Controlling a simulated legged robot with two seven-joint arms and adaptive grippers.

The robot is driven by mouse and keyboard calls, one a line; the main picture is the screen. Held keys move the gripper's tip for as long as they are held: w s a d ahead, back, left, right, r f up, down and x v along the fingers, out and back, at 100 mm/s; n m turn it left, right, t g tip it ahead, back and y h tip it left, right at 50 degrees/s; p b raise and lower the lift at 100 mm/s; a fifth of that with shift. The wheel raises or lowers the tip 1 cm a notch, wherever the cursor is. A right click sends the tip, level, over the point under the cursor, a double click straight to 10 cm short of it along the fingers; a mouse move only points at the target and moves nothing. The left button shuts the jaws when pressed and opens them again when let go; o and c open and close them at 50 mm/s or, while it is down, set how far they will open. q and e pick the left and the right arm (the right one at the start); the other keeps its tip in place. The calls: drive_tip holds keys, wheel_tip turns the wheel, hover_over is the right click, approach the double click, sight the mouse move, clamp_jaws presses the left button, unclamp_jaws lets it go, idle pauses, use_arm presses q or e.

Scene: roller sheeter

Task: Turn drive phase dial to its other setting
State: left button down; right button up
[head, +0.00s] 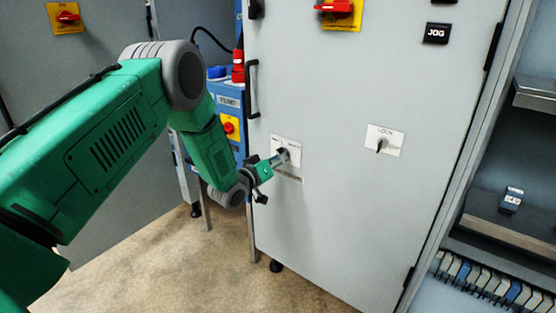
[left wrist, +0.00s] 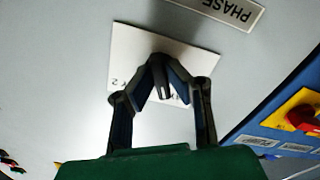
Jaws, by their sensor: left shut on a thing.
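The drive phase dial sits on a white plate (head: 293,143) on the grey cabinet door. In the left wrist view the plate (left wrist: 128,48) appears tilted, with a label reading "PHASE" (left wrist: 232,12) beside it. My left gripper (head: 280,158) reaches the plate from the left. In the left wrist view its two fingers (left wrist: 162,80) are closed around the dial's dark knob (left wrist: 159,84). The fingers hide most of the knob and part of the plate's lettering, so I cannot read the setting. My right gripper is not in view.
A second switch plate marked "LOCK" (head: 386,139) is to the right on the same door (head: 345,215). A black handle (head: 252,90) is at the door's left edge. Shelves stand at the right.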

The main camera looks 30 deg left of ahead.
use_arm(q)
drive_tip(key=shift+a+m+p, duration=0.15)
drive_tip(key=shift+m+p, duration=1.7)
drive_tip(key=shift+m, duration=4.05)
drive_tip(key=c, duration=1.6)
unclamp_jaws()
drive_tip(key=shift+s, duration=0.1)
drive_tip(key=s, duration=0.8)
drive_tip(key=s+a, duration=0.1)
drive_tip(key=s, duration=0.3)
drive_tip(key=shift+f, duration=0.1)
